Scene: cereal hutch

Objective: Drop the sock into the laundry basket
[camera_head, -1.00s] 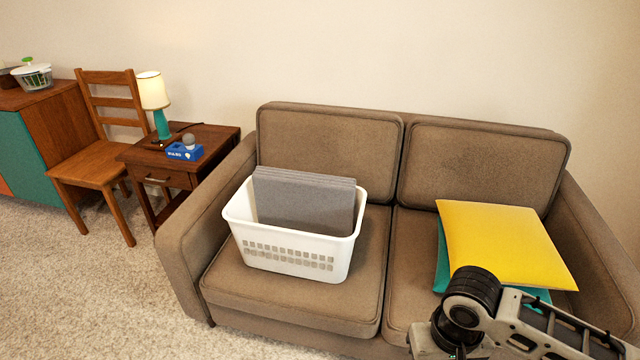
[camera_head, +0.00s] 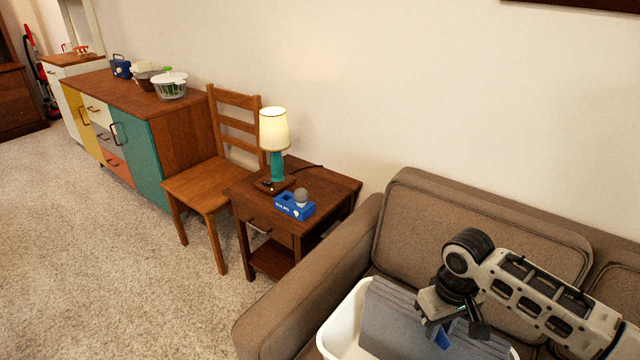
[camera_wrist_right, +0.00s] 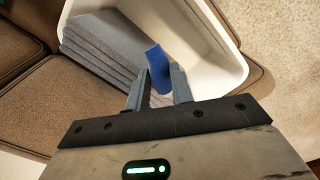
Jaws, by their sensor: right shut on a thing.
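A white laundry basket (camera_head: 343,322) stands on the sofa at the bottom of the head view, with folded grey cloth (camera_head: 388,312) inside. My right gripper (camera_head: 452,332) is above the basket, beside the grey cloth in the picture. It is shut on a blue sock (camera_head: 443,340), which hangs down from the fingers. In the right wrist view the sock (camera_wrist_right: 157,66) shows between the fingertips (camera_wrist_right: 158,88), over the inside of the basket (camera_wrist_right: 215,62) and next to the grey stack (camera_wrist_right: 100,45). My left gripper is not in view.
The brown sofa (camera_head: 300,300) carries the basket. A side table (camera_head: 335,182) with a lamp (camera_head: 274,140) and a blue box (camera_head: 294,205) stands left of it. A wooden chair (camera_head: 210,185) and a long cabinet (camera_head: 180,150) are farther left. The carpet (camera_head: 110,260) is clear.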

